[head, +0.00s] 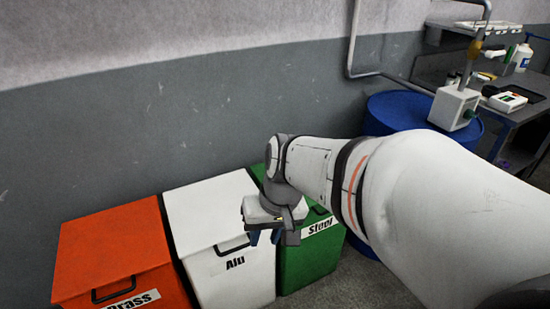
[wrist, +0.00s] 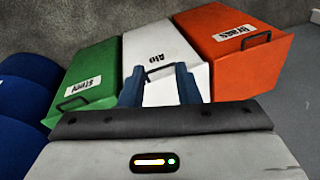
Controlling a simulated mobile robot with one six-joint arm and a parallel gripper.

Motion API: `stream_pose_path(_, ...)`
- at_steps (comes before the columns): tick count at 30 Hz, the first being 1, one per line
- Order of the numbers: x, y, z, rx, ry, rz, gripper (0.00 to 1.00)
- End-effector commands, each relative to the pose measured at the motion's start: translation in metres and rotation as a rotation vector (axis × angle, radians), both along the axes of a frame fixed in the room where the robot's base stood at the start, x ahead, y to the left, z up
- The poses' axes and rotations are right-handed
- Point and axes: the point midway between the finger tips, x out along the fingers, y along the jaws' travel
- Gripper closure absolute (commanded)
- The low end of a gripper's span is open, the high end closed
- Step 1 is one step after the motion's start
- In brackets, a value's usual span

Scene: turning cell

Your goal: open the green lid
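The green lid (head: 258,171) is on the Steel bin (head: 308,262) at the right end of a row of bins. It looks shut. My arm and wrist hide much of it in the head view. A dark handle sits at its front edge, above the "Steel" label. In the wrist view the green lid (wrist: 97,103) shows at the left, with its handle (wrist: 72,103). My gripper (head: 264,237) is near the border of the white and green bins. In the wrist view its two blue fingers (wrist: 158,86) are apart, with nothing between them, over the white bin.
A white Alu bin (head: 212,210) stands next to the green one, and an orange Brass bin (head: 110,245) is further left. Both are shut. A blue drum (head: 395,108) stands to the right. Behind is a grey wall. A workbench (head: 520,115) is at the far right.

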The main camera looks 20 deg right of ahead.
Motion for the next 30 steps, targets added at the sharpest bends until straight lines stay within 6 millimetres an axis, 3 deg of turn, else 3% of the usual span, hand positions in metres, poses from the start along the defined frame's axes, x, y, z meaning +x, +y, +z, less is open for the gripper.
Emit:
stream_pose_path(1,0.014,-0.004,-0.04,0.086,0.031,-0.062,0.71)
stream_pose_path(5,0.059,-0.018,-0.095,0.345,0.035,-0.218,0.71)
stream_pose_path(8,0.101,-0.045,-0.133,0.537,-0.026,-0.354,0.71)
stream_pose_path(11,0.142,-0.092,-0.171,0.708,-0.138,-0.505,0.71)
stream_pose_path(15,0.183,-0.186,-0.228,0.878,-0.359,-0.732,0.71)
stream_pose_path(18,0.193,-0.256,-0.263,0.938,-0.526,-0.878,0.71)
stream_pose_path(22,0.189,-0.329,-0.298,0.959,-0.698,-1.024,0.71)
stream_pose_path(25,0.183,-0.362,-0.312,0.956,-0.779,-1.091,0.71)
stream_pose_path(30,0.188,-0.378,-0.32,0.95,-0.822,-1.123,0.71)
